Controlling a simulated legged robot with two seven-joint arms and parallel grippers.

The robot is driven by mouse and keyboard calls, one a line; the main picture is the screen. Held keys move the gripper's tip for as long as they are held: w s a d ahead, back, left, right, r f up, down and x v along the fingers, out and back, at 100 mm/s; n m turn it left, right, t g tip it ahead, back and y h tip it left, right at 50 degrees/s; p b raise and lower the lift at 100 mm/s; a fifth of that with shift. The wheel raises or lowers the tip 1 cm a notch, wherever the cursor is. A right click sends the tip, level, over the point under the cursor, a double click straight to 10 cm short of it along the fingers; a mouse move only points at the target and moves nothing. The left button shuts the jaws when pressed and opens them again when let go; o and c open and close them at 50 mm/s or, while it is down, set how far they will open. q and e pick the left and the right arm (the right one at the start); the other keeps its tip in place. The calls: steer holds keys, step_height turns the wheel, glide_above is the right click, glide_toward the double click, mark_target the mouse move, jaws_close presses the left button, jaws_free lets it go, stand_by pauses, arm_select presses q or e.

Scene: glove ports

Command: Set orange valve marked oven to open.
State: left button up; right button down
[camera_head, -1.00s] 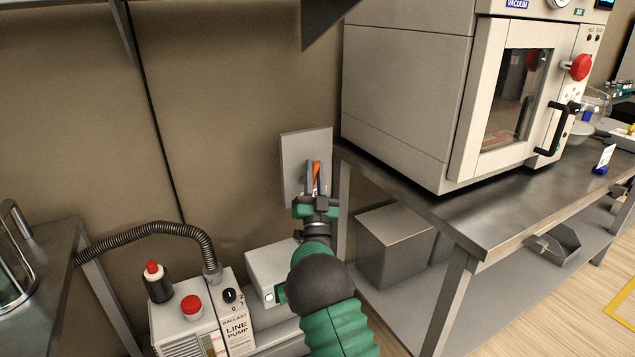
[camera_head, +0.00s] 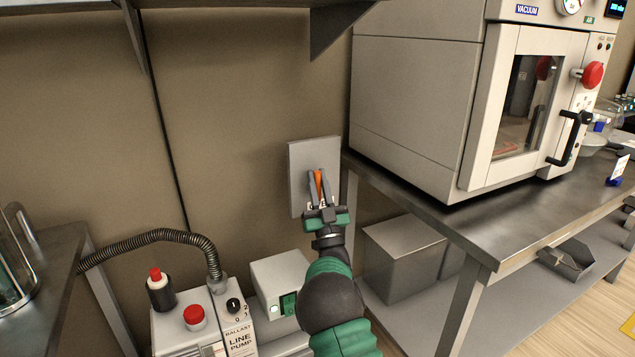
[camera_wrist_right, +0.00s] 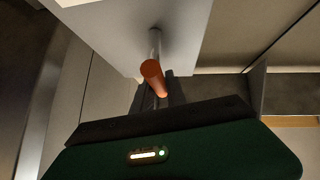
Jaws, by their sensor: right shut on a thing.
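The orange valve handle (camera_head: 319,184) stands out from a grey wall plate (camera_head: 302,158) beside the oven bench. In the right wrist view the orange handle (camera_wrist_right: 153,76) points toward the camera, with a metal stem behind it on the pale plate (camera_wrist_right: 135,30). My right gripper (camera_head: 318,186) is shut on the orange handle, one finger on each side. The gripper's own body hides the lower part of the plate and any label there. My left gripper is not in view.
A vacuum oven (camera_head: 415,100) stands on a metal bench (camera_head: 490,225) to the right. A line pump (camera_head: 205,330) with a ribbed hose (camera_head: 150,238) is at lower left. A grey box (camera_head: 402,258) sits under the bench. A shelf bracket (camera_head: 340,28) hangs above the plate.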

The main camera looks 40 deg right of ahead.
steer(key=c, duration=1.3)
jaws_free()
steer(key=shift+f, duration=0.15)
steer(key=shift+c, duration=0.2)
steer(key=b+v, duration=0.2)
steer(key=v, duration=1.4)
steer(key=shift+s+f+b, duration=0.2)
steer(key=shift+f+b, duration=0.15)
steer(key=shift+b, duration=0.05)
steer(key=shift+a, duration=0.1)
steer(key=shift+f, duration=0.1)
